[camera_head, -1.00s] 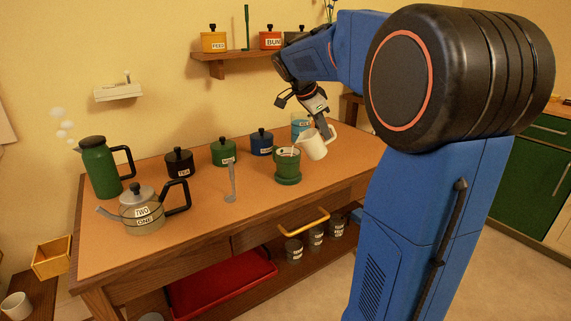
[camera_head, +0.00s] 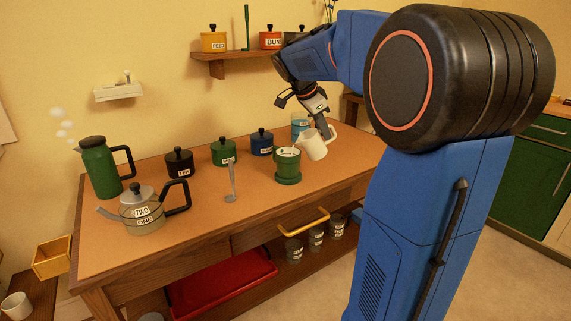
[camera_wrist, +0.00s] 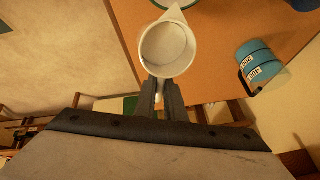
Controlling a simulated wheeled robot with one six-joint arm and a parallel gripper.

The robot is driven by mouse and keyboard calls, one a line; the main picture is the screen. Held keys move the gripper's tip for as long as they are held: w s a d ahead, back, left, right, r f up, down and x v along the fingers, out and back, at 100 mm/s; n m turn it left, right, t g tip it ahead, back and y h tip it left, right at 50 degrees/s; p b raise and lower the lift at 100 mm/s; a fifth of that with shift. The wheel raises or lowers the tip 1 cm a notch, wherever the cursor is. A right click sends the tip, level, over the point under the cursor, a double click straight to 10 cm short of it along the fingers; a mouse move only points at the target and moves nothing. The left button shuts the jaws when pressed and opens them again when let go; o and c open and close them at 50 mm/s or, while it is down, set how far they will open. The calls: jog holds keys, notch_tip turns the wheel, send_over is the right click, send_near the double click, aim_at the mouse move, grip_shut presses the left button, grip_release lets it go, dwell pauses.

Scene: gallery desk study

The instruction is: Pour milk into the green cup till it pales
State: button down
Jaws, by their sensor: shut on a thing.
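The green cup (camera_head: 287,170) stands upright on a green saucer (camera_head: 288,181) on the desk. Its contents (camera_head: 287,153) look whitish, with a small dark mark. My gripper (camera_head: 327,131) is shut on the white milk jug (camera_head: 314,147) at its handle side. The jug is held tilted, just right of the cup and close to its rim. In the wrist view the jug (camera_wrist: 168,50) has its spout pointing up the picture, towards the cup's green rim (camera_wrist: 158,3); its inside looks pale, and the milk level is unclear. I see no clear stream now.
Blue (camera_head: 262,145), green (camera_head: 223,153) and black (camera_head: 179,163) canisters line the back. The front desk is clear.

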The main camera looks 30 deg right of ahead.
jog(key=shift+a+r, duration=0.1)
dwell(0.3)
dwell(2.4)
jog(key=shift+s+d+f+y, duration=0.1)
jog(key=shift+d+f+y, duration=0.2)
jog(key=shift+f+y, duration=0.35)
jog(key=shift+d+f+t+y, duration=0.1)
jog(key=shift+f+t+y, duration=0.3)
jog(key=shift+f+y, duration=0.45)
jog(key=s+d+r+y, duration=0.1)
jog(key=d+r+y, duration=0.1)
jog(key=d+r, duration=0.3)
jog(key=shift+s+d+r+t+y, duration=0.3)
jog(key=shift+d+r+t, duration=0.1)
jog(key=shift+r, duration=0.85)
